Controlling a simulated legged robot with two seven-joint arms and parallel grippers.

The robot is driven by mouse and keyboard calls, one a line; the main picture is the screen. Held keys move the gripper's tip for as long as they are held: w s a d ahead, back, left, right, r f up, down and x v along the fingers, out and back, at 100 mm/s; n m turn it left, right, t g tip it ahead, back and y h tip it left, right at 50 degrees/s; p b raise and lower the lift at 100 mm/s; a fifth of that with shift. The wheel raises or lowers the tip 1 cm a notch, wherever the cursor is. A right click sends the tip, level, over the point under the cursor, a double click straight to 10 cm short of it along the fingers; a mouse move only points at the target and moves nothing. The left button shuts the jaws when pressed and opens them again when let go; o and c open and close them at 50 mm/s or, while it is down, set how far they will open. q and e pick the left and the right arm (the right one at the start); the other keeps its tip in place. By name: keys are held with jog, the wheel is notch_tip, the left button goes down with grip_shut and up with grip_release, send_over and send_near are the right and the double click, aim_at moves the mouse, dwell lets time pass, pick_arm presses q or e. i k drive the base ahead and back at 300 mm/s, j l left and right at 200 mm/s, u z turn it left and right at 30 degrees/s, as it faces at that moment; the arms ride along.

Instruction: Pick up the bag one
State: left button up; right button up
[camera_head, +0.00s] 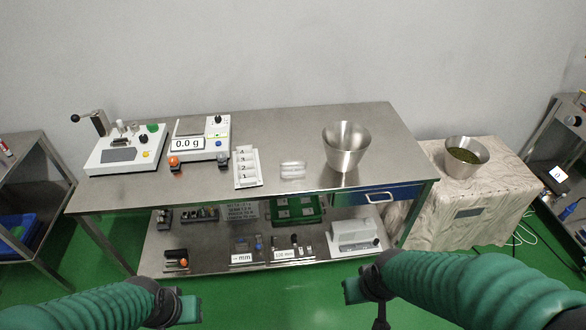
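A white numbered rack (258,182) stands on the steel table, with compartments labelled 1 to 4 and 1 nearest me. What its compartments hold is too small to tell. Small clear items that look like bags (292,169) lie just right of the rack. I cannot tell which one is bag one. My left gripper (188,307) and my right gripper (354,289) are low in the foreground, in front of the table and apart from everything on it. Their fingers are not clear enough to show open or shut.
On the steel table (290,125) are a sealing machine (125,155) and a scale (200,140) reading 0.0 g at left, and an empty-looking steel bowl (345,155) at right. A second bowl (465,165) of green leaves stands on a side stand. The lower shelf holds tools.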

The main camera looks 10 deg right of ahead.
aim_at(250, 172)
jog(key=i+l, duration=0.65)
jog(key=i, duration=0.15)
jog(key=i+l+u, duration=0.15)
jog(key=i+l, duration=0.5)
jog(key=i, duration=0.15)
